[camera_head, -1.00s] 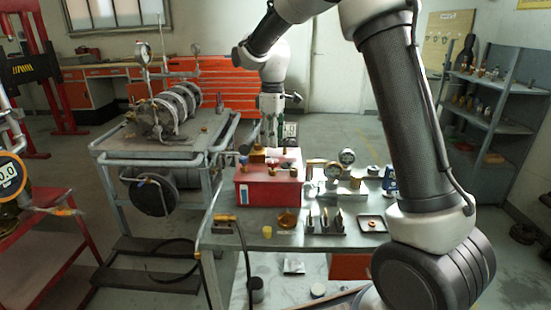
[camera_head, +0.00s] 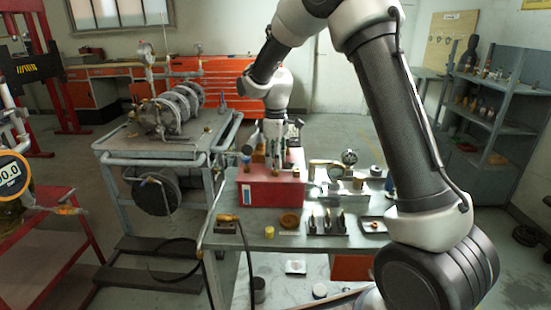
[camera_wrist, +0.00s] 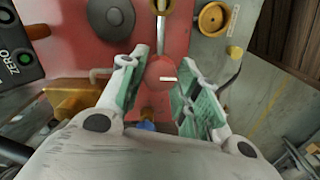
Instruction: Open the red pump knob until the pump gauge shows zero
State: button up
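The red pump body (camera_head: 270,192) stands on the grey bench in the head view. A round red knob (camera_wrist: 160,74) with a white mark shows in the wrist view, above the red surface. My gripper (camera_wrist: 158,80) is open, with a green-padded finger on each side of the knob. I cannot tell whether either pad touches it. In the head view my gripper (camera_head: 274,162) points down at the top of the pump and hides the knob. An orange-ringed digital display (camera_head: 12,175) is cut off at the left edge; its visible digits look like "00.0".
A dial gauge on a brass fitting (camera_head: 349,158) stands right of the pump. A black box marked ZERO (camera_wrist: 18,55) sits at the wrist view's upper left. A pipe rig on a grey cart (camera_head: 165,120) stands to the left. A hose (camera_head: 248,260) hangs off the bench front.

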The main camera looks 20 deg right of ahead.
jog(key=c, duration=0.3)
jog(key=n, duration=2)
jog(key=shift+w, duration=0.1)
dwell(0.5)
